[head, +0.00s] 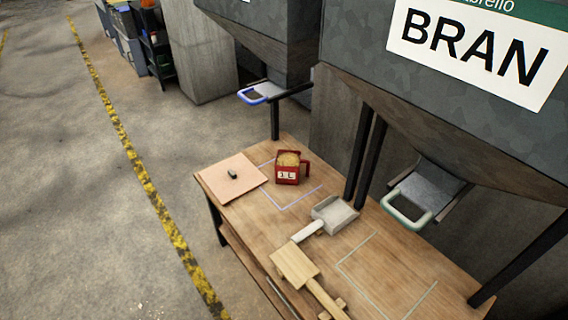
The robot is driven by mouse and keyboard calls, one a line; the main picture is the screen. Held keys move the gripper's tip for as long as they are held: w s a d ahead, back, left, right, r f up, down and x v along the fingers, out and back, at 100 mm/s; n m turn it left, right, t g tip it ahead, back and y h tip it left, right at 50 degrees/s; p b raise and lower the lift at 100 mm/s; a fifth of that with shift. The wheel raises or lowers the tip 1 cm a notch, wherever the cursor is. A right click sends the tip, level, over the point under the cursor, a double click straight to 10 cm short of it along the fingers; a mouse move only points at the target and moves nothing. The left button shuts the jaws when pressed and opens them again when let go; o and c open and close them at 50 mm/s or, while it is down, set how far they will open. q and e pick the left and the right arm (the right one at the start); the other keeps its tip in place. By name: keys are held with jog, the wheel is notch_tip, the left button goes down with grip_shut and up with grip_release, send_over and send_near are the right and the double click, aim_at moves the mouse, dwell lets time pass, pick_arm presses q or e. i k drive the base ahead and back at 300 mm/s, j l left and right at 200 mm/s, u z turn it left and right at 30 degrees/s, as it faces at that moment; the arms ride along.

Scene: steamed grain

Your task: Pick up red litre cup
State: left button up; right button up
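The red litre cup (287,175) stands upright on the wooden table (243,216), towards its far end. It has a white label reading "1 L" and a handle on its right side. It is filled to the top with a yellowish grain. It stands inside or at the edge of a pale marked outline on the table top. Neither of my grippers shows in the head view.
A pinkish board (215,182) with a small dark object lies left of the cup. A scoop (335,213) and a wooden tool (296,264) lie nearer. Dark hoppers, one with a BRAN sign (474,47), and black posts stand behind. Open floor (70,200) lies left.

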aim_at(293, 168)
jog(key=i+j, duration=0.75)
jog(key=j, duration=0.15)
jog(key=i+j+z, duration=0.1)
jog(key=i+j, duration=0.65)
jog(key=j, duration=0.25)
